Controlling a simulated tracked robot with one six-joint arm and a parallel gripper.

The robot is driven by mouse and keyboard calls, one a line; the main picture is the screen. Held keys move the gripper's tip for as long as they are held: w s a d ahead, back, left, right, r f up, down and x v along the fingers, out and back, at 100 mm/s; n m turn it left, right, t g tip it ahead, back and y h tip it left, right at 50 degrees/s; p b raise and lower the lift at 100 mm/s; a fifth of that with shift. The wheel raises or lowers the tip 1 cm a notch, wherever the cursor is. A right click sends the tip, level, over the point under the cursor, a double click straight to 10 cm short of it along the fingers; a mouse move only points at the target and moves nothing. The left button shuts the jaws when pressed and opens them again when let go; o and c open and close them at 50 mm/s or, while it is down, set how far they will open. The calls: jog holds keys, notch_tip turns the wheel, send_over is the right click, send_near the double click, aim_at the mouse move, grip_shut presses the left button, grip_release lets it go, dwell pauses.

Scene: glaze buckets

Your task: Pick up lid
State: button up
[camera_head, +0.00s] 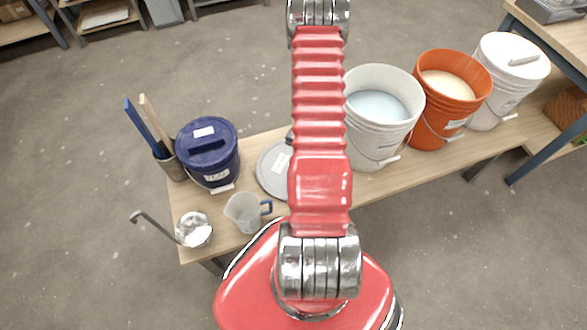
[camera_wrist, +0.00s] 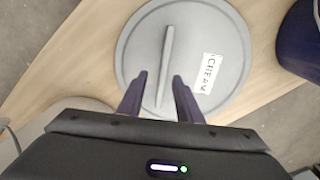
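A round grey lid (camera_head: 270,182) with a white label lies flat on the wooden bench, partly hidden behind my arm in the head view. In the wrist view the lid (camera_wrist: 222,40) shows nearly whole, with a narrow raised handle (camera_wrist: 167,45) across its middle and a label that seems to read CREAM. My gripper (camera_wrist: 159,77) is open, with nothing held. Its two dark fingers lie to either side of the handle's near end in the picture; I cannot tell how high they are above it. In the head view the gripper is hidden by my arm.
A blue lidded bucket (camera_head: 207,160) stands left of the lid, and a clear jug (camera_head: 243,212) in front. An open white bucket (camera_head: 377,140), an open orange bucket (camera_head: 432,125) and a lidded white bucket (camera_head: 490,113) stand right. A ladle (camera_head: 194,230) is at the left edge.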

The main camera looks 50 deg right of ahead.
jog(key=shift+w+f, duration=0.15)
jog(key=shift+f, duration=1.15)
jog(key=shift+w+f, duration=0.15)
jog(key=shift+f, duration=1.15)
jog(key=shift+f, duration=0.2)
grip_shut()
dwell(0.4)
